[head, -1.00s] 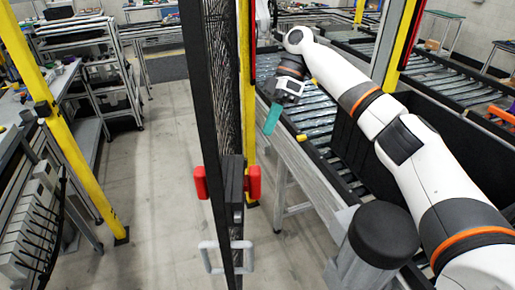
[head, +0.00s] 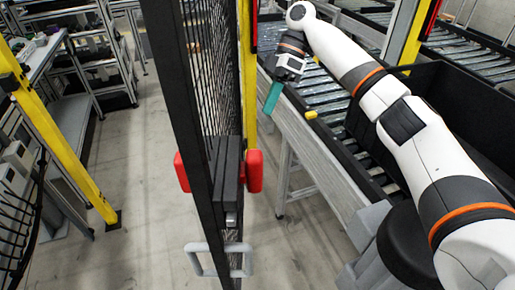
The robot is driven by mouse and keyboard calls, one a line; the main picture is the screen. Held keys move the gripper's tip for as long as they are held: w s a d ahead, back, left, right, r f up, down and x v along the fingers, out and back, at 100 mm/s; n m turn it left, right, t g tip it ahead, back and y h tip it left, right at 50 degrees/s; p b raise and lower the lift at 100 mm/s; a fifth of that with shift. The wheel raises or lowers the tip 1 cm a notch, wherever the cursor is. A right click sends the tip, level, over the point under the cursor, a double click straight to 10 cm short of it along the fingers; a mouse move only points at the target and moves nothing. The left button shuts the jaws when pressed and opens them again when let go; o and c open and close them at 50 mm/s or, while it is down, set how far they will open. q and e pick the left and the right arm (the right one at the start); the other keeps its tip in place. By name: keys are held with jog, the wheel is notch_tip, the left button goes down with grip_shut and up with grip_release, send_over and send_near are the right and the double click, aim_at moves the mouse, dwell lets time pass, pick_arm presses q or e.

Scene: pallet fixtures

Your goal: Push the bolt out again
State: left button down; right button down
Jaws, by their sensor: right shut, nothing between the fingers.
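A black mesh gate (head: 197,130) stands nearly edge-on in the middle of the head view. It carries a dark bolt housing (head: 226,165) with a red knob (head: 255,171) on its right side and another red piece (head: 182,172) on its left. A small grey metal end (head: 231,219) shows under the housing; I cannot tell how far the bolt is out. A light grey pull handle (head: 206,262) sits lower down. My right gripper (head: 272,98) has teal fingers, shut and empty, pointing down. In the picture it is above and right of the red knob, apart from it. My left gripper is out of view.
A yellow post (head: 248,75) stands just behind the gate. A roller conveyor (head: 300,125) with a grey side rail runs under my right arm. Another yellow post (head: 62,150) and a workbench (head: 70,120) are at the left. The floor between is clear.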

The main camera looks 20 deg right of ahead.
aim_at(258, 148)
jog(key=s+a+f+p, duration=0.1)
jog(key=s+f, duration=0.1)
jog(key=s+a+f+p, duration=0.1)
jog(key=s+a+f, duration=0.1)
jog(key=s+a+f+p, duration=0.1)
jog(key=s+a+f, duration=0.1)
jog(key=s, duration=0.1)
jog(key=shift+s+a+f, duration=0.1)
jog(key=shift+a+f, duration=0.1)
jog(key=shift+a, duration=0.05)
